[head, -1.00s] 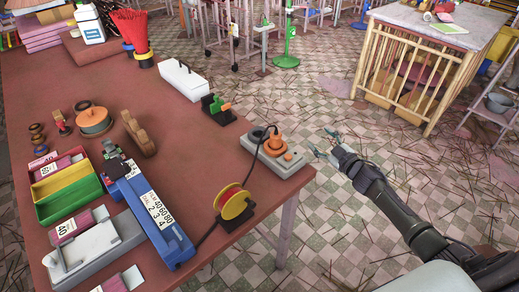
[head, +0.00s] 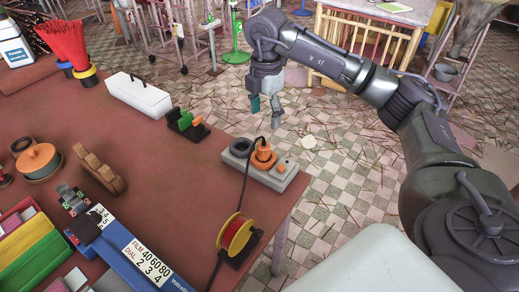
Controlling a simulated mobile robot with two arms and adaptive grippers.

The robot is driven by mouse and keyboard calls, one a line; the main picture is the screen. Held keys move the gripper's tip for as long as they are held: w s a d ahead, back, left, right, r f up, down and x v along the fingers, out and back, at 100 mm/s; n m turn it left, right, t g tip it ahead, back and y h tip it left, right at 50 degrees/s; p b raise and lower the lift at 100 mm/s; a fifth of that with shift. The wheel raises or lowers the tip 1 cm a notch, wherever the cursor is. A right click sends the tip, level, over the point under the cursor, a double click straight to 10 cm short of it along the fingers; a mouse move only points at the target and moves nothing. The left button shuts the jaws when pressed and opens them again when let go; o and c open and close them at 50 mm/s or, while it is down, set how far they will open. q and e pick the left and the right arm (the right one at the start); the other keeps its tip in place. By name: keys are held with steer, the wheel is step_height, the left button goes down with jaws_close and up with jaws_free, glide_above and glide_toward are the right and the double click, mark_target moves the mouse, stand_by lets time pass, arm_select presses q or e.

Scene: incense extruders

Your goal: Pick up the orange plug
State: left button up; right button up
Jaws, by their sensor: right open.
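The orange plug (head: 263,152) sits upright in the grey socket block (head: 283,181) near the table's right edge. A dark cord runs from it toward a yellow and red reel (head: 236,236). My right gripper (head: 265,107) points down above and beyond the plug, past the table edge in the picture. Its fingers are apart with nothing between them, and it does not touch the plug. My left gripper is not in view.
Red sticks (head: 67,45) stand at the back left. A wooden slatted table (head: 370,40) stands beyond the tiled floor.

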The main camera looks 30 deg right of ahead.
mark_target(265, 144)
step_height(265, 144, down, 6)
steer(key=shift+s+f+p, duration=0.1)
steer(key=shift+p, duration=0.35)
steer(key=shift+f, duration=0.5)
steer(key=shift+f+p, duration=0.4)
step_height(265, 144, down, 4)
steer(key=shift+f+p, duration=0.1)
steer(key=shift+p, duration=0.4)
steer(key=c, duration=1.2)
steer(key=shift+c, duration=0.2)
steer(key=shift+r, duration=0.2)
